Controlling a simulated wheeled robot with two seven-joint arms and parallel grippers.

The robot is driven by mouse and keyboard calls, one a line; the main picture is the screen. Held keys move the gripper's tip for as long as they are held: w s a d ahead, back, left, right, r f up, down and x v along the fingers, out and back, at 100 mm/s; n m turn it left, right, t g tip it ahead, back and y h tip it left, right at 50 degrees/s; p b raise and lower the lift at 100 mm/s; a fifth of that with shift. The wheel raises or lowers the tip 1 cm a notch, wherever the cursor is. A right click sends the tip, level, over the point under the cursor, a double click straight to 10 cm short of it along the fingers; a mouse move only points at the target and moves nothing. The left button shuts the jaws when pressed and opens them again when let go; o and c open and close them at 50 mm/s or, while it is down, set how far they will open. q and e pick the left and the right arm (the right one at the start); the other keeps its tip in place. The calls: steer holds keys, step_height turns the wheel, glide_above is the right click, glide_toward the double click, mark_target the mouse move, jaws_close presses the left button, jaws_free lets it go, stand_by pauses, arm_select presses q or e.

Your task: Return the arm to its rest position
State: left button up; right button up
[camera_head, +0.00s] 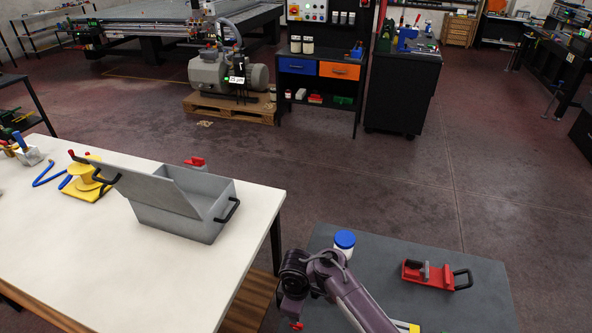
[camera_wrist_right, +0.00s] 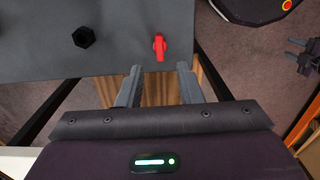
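My right arm (camera_head: 345,290) comes in from the bottom of the head view and bends down over the left edge of the grey table. Its gripper is at the lower left end of the arm, with the fingertips hard to make out there. In the right wrist view the right gripper (camera_wrist_right: 159,69) has its two fingers apart with nothing between them. A red handle-like part (camera_wrist_right: 159,47) lies just beyond the fingertips on the grey surface. My left gripper is not seen in the head view.
The grey table (camera_head: 470,300) holds a white jar with blue lid (camera_head: 344,240) beside my arm and a red clamp-like tool (camera_head: 428,274). A white table (camera_head: 150,290) at left carries an open grey case (camera_head: 190,225). A gap separates the tables.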

steer(key=shift+s+m, duration=0.25)
steer(key=shift+m, duration=0.05)
steer(key=s+d+r+m+t, duration=0.4)
steer(key=s+d+r+m, duration=0.8)
steer(key=s+d+r, duration=0.6)
step_height(320, 180, down, 33)
steer(key=d+g+b, duration=0.1)
steer(key=g+b, duration=0.1)
steer(key=b, duration=0.3)
steer(key=s+d+f+b, duration=0.2)
steer(key=s+f, duration=0.8)
steer(key=f, duration=0.2)
steer(key=s+d+f+g+b, duration=0.1)
steer(key=s+f, duration=0.9)
steer(key=f, duration=0.3)
steer(key=shift+s+d+f+b, duration=0.15)
steer(key=shift+d+b, duration=0.2)
steer(key=shift+d, duration=0.05)
